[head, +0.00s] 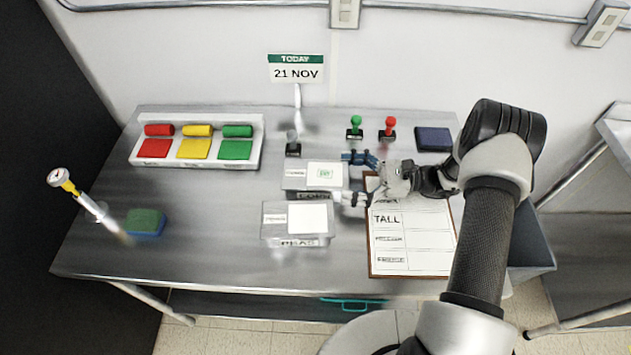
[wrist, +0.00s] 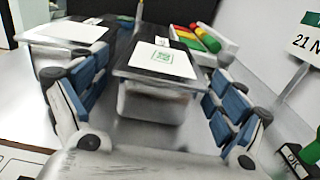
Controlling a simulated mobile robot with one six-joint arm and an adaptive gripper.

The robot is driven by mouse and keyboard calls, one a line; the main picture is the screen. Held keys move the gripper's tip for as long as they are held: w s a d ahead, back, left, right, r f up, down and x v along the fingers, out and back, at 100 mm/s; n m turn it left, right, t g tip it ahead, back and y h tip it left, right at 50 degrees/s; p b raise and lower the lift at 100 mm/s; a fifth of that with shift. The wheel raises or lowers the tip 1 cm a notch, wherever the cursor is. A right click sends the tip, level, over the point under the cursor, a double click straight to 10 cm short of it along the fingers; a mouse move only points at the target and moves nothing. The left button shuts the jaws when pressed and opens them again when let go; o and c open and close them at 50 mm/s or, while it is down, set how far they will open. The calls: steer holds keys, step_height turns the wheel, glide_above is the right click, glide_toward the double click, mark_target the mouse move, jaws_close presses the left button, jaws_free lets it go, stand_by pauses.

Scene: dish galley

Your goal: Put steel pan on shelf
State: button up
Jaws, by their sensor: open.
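Two lidded pans stand on the steel table. The rear pan (head: 296,187) has a white lid label with a green stamp mark; it is also in the wrist view (wrist: 150,101). The front pan (head: 275,232) has a plain white label and front lettering that seems to read PEAS; it shows at the left in the wrist view (wrist: 52,42). My gripper (head: 357,178) is open at the rear pan's right end. In the wrist view its blue-padded fingers (wrist: 155,88) stand on either side of that pan, with gaps visible. I cannot make out a clear destination shelf.
A clipboard (head: 412,262) lies under my wrist. Stampers (head: 355,130), a dark ink pad (head: 433,139), a date sign (head: 296,68) and a tray of coloured pads (head: 258,150) stand behind. A sponge (head: 146,222) and thermometer (head: 82,198) are left. A steel unit (head: 590,250) stands right.

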mark_target(326, 174)
steer(key=shift+w+a+r+b, duration=0.15)
steer(key=shift+a+b, duration=0.2)
steer(key=shift+a, duration=1.05)
steer(key=shift+a+r+b, duration=0.15)
steer(key=shift+a+b, duration=0.15)
steer(key=shift+a, duration=1.05)
steer(key=c, duration=1.5)
